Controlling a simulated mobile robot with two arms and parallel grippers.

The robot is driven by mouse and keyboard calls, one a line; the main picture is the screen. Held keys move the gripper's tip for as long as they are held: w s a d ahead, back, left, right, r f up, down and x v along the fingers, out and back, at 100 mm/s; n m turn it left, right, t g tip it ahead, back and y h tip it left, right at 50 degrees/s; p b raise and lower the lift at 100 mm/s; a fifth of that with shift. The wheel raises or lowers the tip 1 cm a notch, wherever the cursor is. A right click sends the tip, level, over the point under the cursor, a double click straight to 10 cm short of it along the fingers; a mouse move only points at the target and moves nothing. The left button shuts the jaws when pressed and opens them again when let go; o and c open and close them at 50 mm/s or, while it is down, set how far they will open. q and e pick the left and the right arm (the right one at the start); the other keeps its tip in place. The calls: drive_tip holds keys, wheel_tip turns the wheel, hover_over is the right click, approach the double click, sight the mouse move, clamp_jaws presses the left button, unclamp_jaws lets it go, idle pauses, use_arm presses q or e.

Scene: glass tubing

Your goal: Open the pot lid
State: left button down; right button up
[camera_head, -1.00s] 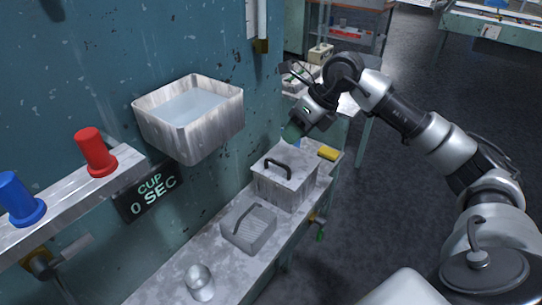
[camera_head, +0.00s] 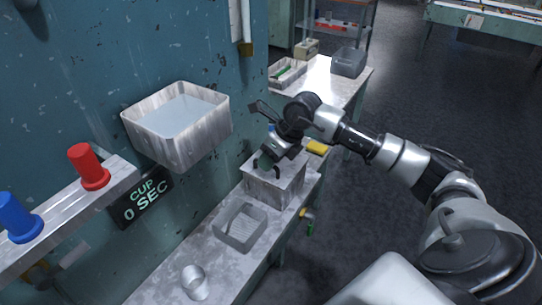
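The pot is a square metal box (camera_head: 272,190) on the narrow wall bench, with a flat lid on it. The lid's dark handle (camera_head: 278,171) shows only in part. My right gripper (camera_head: 264,162) is right above the lid, its greenish fingertips pointing down beside the handle. I cannot tell whether it touches the handle or how far its fingers are apart. My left gripper is not in view.
A grey basket (camera_head: 240,243) and a metal cup (camera_head: 195,283) stand nearer on the bench (camera_head: 222,272). A water basin (camera_head: 190,148) hangs on the wall at left. A yellow block (camera_head: 317,147) lies behind the pot.

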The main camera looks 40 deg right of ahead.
clamp_jaws()
drive_tip(key=shift+r, duration=0.15)
